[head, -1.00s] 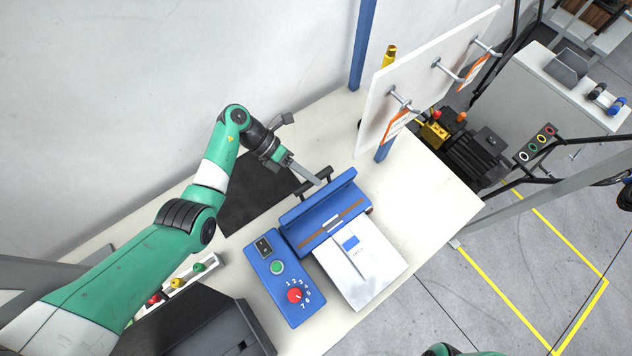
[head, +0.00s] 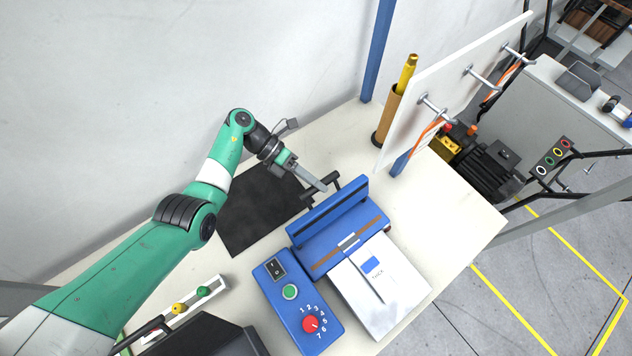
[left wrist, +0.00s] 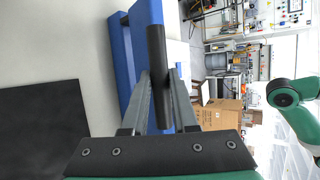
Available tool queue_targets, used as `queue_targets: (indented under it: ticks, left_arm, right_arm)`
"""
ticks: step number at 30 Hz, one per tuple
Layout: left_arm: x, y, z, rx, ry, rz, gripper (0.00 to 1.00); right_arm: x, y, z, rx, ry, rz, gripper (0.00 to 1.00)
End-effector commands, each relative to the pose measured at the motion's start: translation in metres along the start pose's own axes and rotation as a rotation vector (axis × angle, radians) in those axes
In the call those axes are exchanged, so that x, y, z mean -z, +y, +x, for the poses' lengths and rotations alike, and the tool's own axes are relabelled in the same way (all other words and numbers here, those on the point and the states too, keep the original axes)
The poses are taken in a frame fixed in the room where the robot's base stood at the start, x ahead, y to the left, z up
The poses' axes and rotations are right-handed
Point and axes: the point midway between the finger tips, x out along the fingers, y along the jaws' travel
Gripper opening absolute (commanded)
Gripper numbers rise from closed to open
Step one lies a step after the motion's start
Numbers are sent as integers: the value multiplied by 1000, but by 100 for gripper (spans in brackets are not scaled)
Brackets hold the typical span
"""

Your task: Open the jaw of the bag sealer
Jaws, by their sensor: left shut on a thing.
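The blue bag sealer (head: 302,322) sits on the pale bench, with a power switch, a green button and a red dial on its left part. Its upper jaw (head: 330,212) is raised, standing at the back edge; the brown sealing strip (head: 328,262) below is exposed. A black handle bar is behind the jaw. My left gripper (head: 322,187) is at this handle, its fingers shut on it. In the left wrist view the dark handle (left wrist: 157,50) stands between the fingers, beside the blue jaw. My right gripper is not in view.
A white bag (head: 384,290) lies across the sealer's front. A black mat (head: 250,220) is under my left wrist. A white hook panel (head: 460,85) and a brown tube (head: 388,118) stand behind right. Bench right of the sealer is clear.

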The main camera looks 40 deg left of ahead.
Motion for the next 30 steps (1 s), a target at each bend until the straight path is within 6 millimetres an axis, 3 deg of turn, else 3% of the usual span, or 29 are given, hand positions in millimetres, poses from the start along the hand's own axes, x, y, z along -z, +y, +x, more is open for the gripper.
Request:
queue_targets:
  ticks: [1,4,5,9,20,30]
  left_arm:
    - [6,8,5,-11,11,-15,0]
    - [6,8,5,-11,10,-15,0]
    - [6,8,5,-12,9,-16,32]
    - [6,8,4,-12,8,-14,57]
    - [2,5,-7,-12,2,-8,57]
    - [2,5,-81,-12,1,-11,57]
  right_arm:
    - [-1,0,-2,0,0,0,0]
    - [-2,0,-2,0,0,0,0]
    - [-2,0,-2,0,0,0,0]
    - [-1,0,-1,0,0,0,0]
    - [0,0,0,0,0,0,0]
    - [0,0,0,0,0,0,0]
